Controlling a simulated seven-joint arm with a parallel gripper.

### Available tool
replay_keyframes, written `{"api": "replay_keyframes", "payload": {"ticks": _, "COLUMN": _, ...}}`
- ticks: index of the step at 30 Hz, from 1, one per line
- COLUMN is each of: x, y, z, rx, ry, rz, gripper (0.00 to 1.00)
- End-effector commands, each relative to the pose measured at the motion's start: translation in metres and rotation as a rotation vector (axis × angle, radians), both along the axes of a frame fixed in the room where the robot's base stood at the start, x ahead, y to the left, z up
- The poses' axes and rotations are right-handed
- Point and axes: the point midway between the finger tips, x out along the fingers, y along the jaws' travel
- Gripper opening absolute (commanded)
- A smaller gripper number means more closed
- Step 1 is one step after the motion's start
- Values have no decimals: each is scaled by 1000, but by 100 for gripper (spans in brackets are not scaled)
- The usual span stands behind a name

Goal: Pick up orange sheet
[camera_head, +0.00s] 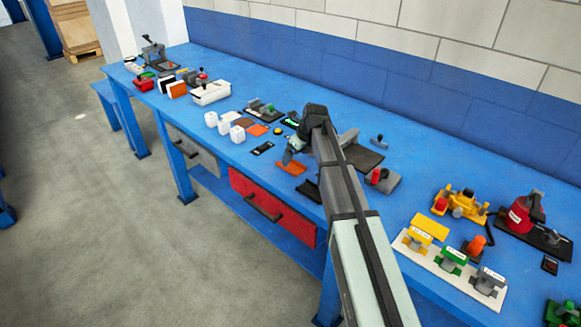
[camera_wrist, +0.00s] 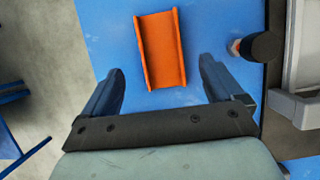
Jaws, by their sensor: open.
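The orange sheet (camera_wrist: 161,48) lies on the blue table in the wrist view. It looks like a shallow channel with raised long edges. It also shows in the head view (camera_head: 291,168), just below my gripper (camera_head: 290,156). In the wrist view my gripper (camera_wrist: 162,72) is open and empty. Its two fingers stand apart on either side of the sheet's near end, with blue table showing between each finger and the sheet. The height of the fingertips above the sheet is hard to tell. A second, flat orange piece (camera_head: 257,129) lies farther back beside a brown piece (camera_head: 244,122).
A black knob with an orange end (camera_wrist: 258,46) and a grey fixture stand right of the sheet in the wrist view. White blocks (camera_head: 224,127) and a small black plate (camera_head: 262,148) lie left of my gripper in the head view. The table's front edge is close by.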

Motion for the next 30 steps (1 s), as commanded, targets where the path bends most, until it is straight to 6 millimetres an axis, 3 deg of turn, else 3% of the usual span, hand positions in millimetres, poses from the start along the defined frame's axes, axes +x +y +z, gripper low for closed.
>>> {"api": "replay_keyframes", "payload": {"ticks": 12, "x": 14, "y": 10, "z": -42, "rx": 0, "ry": 0, "rz": 1, "gripper": 94}}
{"api": "replay_keyframes", "payload": {"ticks": 20, "x": 14, "y": 11, "z": -46, "rx": 0, "ry": 0, "rz": 1, "gripper": 94}}
{"api": "replay_keyframes", "payload": {"ticks": 30, "x": 14, "y": 11, "z": -46, "rx": 0, "ry": 0, "rz": 0, "gripper": 63}}
